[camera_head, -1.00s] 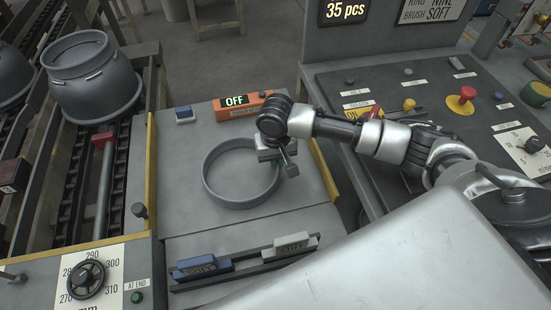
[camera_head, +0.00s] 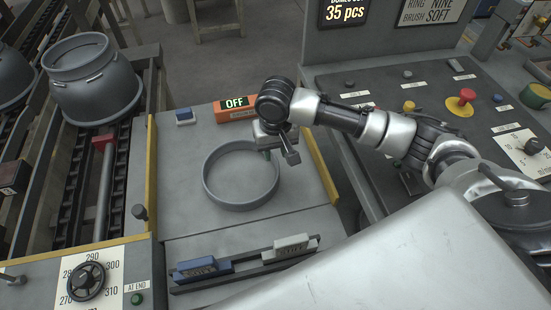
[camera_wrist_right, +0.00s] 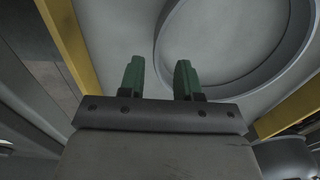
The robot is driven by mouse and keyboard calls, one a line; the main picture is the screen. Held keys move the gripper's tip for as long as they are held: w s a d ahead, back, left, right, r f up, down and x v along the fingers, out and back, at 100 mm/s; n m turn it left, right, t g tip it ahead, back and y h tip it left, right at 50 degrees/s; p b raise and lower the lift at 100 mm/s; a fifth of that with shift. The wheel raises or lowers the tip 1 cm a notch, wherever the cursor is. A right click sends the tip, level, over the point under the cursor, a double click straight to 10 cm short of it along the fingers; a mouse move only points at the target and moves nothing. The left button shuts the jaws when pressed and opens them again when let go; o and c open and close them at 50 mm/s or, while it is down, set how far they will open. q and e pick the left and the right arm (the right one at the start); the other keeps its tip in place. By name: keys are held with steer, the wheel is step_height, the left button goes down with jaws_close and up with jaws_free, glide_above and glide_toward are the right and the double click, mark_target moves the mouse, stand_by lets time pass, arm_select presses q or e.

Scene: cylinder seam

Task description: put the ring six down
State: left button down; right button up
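A grey ring (camera_head: 232,204) lies flat on the grey plate (camera_head: 190,215) in the middle of the head view. It also shows at the upper right of the right wrist view (camera_wrist_right: 302,35). My right gripper (camera_head: 279,156) is above the ring's upper right rim in the head view. In the right wrist view its two green fingers (camera_wrist_right: 160,80) stand apart with nothing between them, and the ring lies beyond them. No number can be read on the ring. My left gripper is not in view.
An orange box with an OFF display (camera_head: 235,108) stands behind the ring. Yellow rails (camera_head: 151,170) edge the plate. A slotted holder (camera_head: 245,264) with a blue and a grey block is in front. A grey vessel (camera_head: 95,88) stands at the left.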

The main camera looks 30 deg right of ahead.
step_height(320, 180, up, 7)
stand_by(0.3)
